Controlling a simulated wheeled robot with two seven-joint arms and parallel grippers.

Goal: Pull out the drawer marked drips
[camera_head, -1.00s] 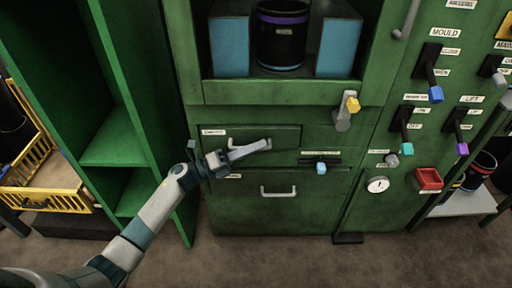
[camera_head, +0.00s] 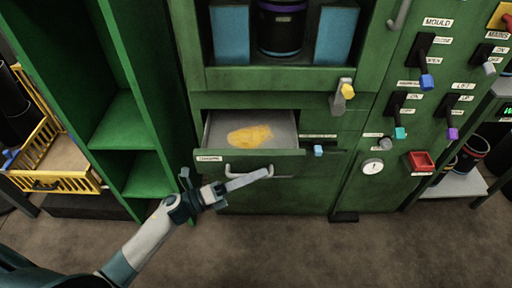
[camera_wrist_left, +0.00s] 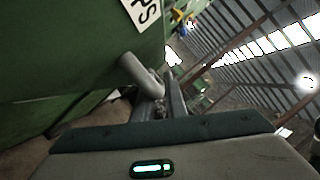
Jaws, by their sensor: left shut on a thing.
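The upper drawer (camera_head: 212,155) of the green cabinet stands pulled out, with a yellow-orange patch lying in its grey tray. A small white label sits at the left of its front, too small to read there. In the left wrist view a label (camera_wrist_left: 143,12) ends in "PS". My left gripper (camera_head: 250,180) is at the drawer's front and shut on its bar handle (camera_head: 232,170). The grey handle (camera_wrist_left: 140,75) also shows between the fingers in the left wrist view. My right gripper is not in view.
Green open shelving (camera_head: 120,120) stands left of the drawer, with a yellow crate (camera_head: 60,180) beyond it. Levers and a red box (camera_head: 420,161) are on the panel at right. A blue-tipped slider (camera_head: 318,151) sits just right of the drawer. The floor in front is clear.

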